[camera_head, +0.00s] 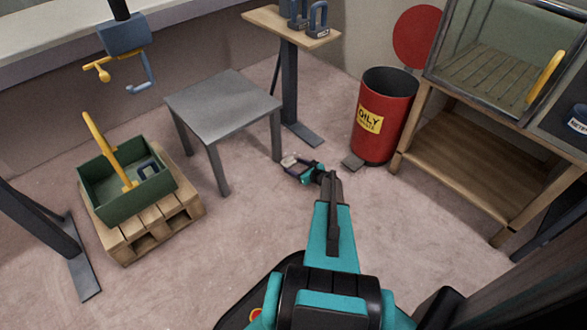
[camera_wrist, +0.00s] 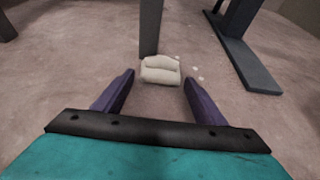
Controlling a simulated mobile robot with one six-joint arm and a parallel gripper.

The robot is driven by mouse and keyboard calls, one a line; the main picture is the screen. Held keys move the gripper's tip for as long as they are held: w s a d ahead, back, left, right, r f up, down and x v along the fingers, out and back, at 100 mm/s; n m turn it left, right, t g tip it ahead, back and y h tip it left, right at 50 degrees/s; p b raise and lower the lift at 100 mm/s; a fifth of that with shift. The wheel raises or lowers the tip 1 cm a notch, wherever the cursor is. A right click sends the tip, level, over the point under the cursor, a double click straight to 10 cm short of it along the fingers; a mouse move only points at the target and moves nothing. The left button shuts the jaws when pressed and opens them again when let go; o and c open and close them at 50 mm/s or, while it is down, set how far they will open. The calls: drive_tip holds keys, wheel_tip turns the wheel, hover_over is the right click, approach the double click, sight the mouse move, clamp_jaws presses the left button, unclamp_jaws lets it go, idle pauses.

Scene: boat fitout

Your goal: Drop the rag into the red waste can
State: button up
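The rag (camera_wrist: 160,70) is a folded off-white cloth on the floor, in the wrist view just beyond and between my fingertips. In the head view it shows as a small pale patch (camera_head: 289,159) by the grey table's leg. My gripper (camera_wrist: 158,77) is open and empty, its two purple fingers apart; in the head view it (camera_head: 302,168) reaches low over the floor toward the rag. The red waste can (camera_head: 397,112) with a yellow "OILY WASTE" label stands to the right. Its round red lid (camera_head: 418,37) is raised behind the open top; the inside bottom is hidden.
A grey table (camera_head: 222,104) stands left of the rag, and a post with a foot (camera_head: 304,134) behind it. A wooden bench (camera_head: 466,150) adjoins the can's right. A green tote (camera_head: 128,192) sits on a pallet (camera_head: 153,237) at left.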

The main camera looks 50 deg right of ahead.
drive_tip(key=shift+o, duration=0.5)
drive_tip(key=shift+r, duration=0.15)
drive_tip(key=shift+s+r, duration=0.25)
drive_tip(key=shift+s, duration=0.2)
drive_tip(key=p+v, duration=0.3)
drive_tip(key=v, duration=0.8)
